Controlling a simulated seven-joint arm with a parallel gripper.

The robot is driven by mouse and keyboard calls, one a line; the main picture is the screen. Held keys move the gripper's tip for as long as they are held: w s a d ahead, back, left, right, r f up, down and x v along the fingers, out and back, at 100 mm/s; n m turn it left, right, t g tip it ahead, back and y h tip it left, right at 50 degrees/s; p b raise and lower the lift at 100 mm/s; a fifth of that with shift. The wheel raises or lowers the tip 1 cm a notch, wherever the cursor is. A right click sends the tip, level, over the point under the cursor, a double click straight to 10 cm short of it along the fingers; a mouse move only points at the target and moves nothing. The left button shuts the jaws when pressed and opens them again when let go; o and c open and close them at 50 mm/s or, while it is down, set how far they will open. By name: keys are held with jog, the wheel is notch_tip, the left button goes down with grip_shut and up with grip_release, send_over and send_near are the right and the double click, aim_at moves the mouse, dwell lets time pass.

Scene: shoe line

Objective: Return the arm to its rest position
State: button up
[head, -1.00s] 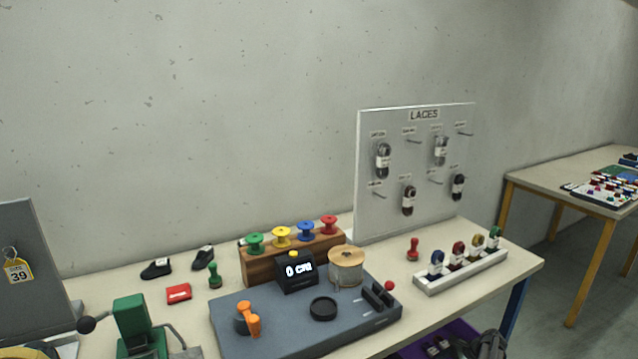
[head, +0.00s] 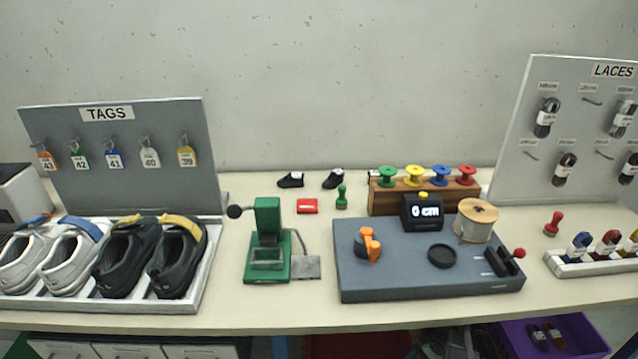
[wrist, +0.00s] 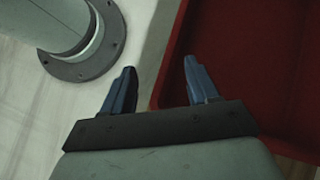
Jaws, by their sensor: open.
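My gripper (wrist: 160,88) shows in the wrist view with its two dark blue fingers apart and nothing between them. Beneath and beyond it are a pale floor-like surface and a red tray-like container (wrist: 188,40), with the right finger over the red. A grey cylinder on a dark bolted flange (wrist: 95,62), which looks like part of my own body, stands at the upper left. My gripper does not show in the head view.
In the head view, the bench (head: 225,319) holds a shoe tray (head: 200,290), a green press (head: 267,245), a grey lace-measuring station (head: 400,285), a TAGS board (head: 110,185) and a LACES board (head: 520,130). A purple bin (head: 590,340) is below at right.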

jog(key=s+a+n+g, duration=0.3)
jog(key=s+a, duration=0.1)
jog(key=a, duration=0.4)
jog(key=s+a+f+n+h, duration=0.1)
jog(key=s+a+n+h, duration=0.2)
jog(key=s, duration=0.7)
jog(key=s+a+f+n+h, duration=0.2)
jog(key=s+a+n+h, duration=0.2)
jog(key=s, duration=0.7)
jog(key=shift+s+a+n+g+h, duration=0.3)
jog(key=shift+n+g+h, duration=0.1)
jog(key=shift+n, duration=0.7)
